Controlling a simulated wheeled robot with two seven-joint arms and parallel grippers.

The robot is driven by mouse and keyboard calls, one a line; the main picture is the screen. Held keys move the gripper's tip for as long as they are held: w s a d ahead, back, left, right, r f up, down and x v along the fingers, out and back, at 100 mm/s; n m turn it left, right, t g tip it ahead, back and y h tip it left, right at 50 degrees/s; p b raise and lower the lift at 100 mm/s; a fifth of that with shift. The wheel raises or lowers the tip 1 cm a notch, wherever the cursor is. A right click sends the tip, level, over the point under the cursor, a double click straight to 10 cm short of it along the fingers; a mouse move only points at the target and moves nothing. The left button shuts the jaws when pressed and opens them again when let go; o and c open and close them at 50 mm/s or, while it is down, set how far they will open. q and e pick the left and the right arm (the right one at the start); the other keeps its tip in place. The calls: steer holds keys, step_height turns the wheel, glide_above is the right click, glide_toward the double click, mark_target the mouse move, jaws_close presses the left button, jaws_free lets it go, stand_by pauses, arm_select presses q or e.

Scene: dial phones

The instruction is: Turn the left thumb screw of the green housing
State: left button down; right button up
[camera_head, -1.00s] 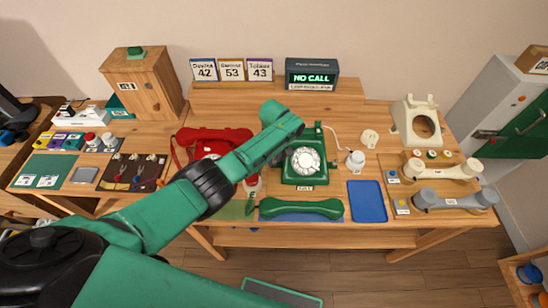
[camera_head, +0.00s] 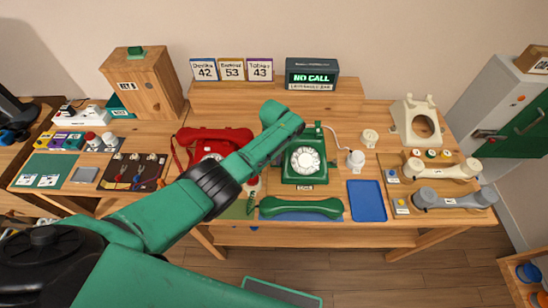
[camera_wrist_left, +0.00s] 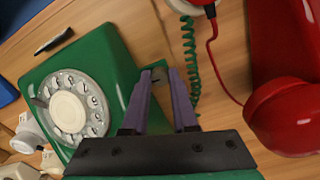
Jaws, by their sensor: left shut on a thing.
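The green housing (camera_head: 303,160) is a dial telephone body with a white rotary dial, standing upright on the table. It also shows in the left wrist view (camera_wrist_left: 112,62), tilted in the picture. In the head view my left arm covers the fingertips. My right gripper is not in view.
A red telephone (camera_head: 215,143) stands left of the housing, close to my arm. A green handset (camera_head: 301,208) lies in front. A blue tray (camera_head: 367,201) and a white cup-like part (camera_head: 355,161) are to the right. A green coiled cord (camera_wrist_left: 190,55) hangs near the fingers.

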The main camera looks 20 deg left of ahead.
arm_select(q)
steer(key=m, duration=0.4)
steer(key=shift+m, duration=0.3)
steer(key=m, duration=0.3)
steer(key=shift+m, duration=0.4)
steer(key=m, duration=0.4)
steer(key=shift+m, duration=1.9)
steer(key=c, duration=0.7)
jaws_free()
steer(key=shift+r, duration=0.1)
